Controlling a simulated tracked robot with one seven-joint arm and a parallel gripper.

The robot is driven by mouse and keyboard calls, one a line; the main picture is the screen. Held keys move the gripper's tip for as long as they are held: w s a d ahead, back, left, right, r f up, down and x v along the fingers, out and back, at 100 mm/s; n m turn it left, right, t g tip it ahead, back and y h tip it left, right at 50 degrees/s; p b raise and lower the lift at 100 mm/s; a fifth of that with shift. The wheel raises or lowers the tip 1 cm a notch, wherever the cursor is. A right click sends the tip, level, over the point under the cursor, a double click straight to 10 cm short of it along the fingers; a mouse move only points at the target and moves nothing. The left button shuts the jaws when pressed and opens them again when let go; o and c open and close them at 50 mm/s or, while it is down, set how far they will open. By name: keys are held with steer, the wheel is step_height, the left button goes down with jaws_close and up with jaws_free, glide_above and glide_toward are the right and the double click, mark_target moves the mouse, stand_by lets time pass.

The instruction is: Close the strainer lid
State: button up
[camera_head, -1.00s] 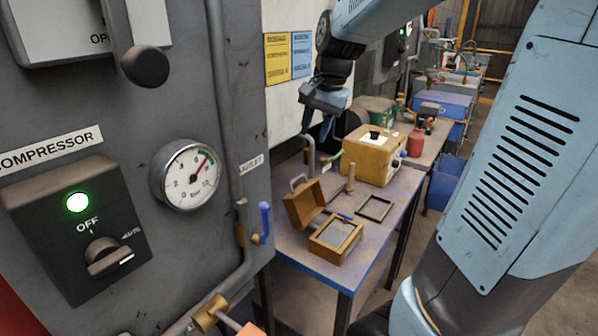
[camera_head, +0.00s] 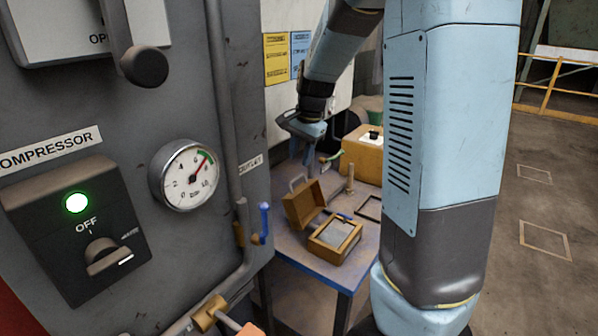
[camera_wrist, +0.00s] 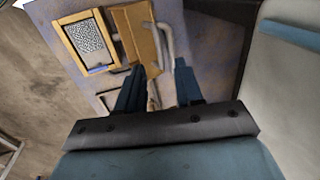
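The strainer is a yellow-brown box (camera_head: 335,240) on the blue-edged table, with a pale mesh screen inside. Its lid (camera_head: 303,205) stands open, tilted up on the box's left side, with a grey handle (camera_head: 297,183) on it. In the wrist view the strainer box (camera_wrist: 62,32) is at upper left, and the lid (camera_wrist: 134,35) and the curved handle (camera_wrist: 163,45) lie beyond my fingers. My gripper (camera_wrist: 155,85) is open, its two dark blue fingers apart with nothing held between them. In the head view my gripper (camera_head: 308,145) is above and behind the lid, and its fingertips are hard to make out.
A yellow box (camera_head: 362,150) stands at the back of the table (camera_head: 318,272). A thin post (camera_head: 350,178) and a flat dark frame (camera_head: 367,206) are near the strainer. The grey compressor panel (camera_head: 120,150) with a gauge (camera_head: 184,176) borders the left. Open floor lies at right.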

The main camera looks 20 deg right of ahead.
mark_target(297, 178)
steer(key=shift+x, duration=3.15)
steer(key=shift+c, duration=0.2)
jaws_close()
steer(key=shift+r, duration=0.15)
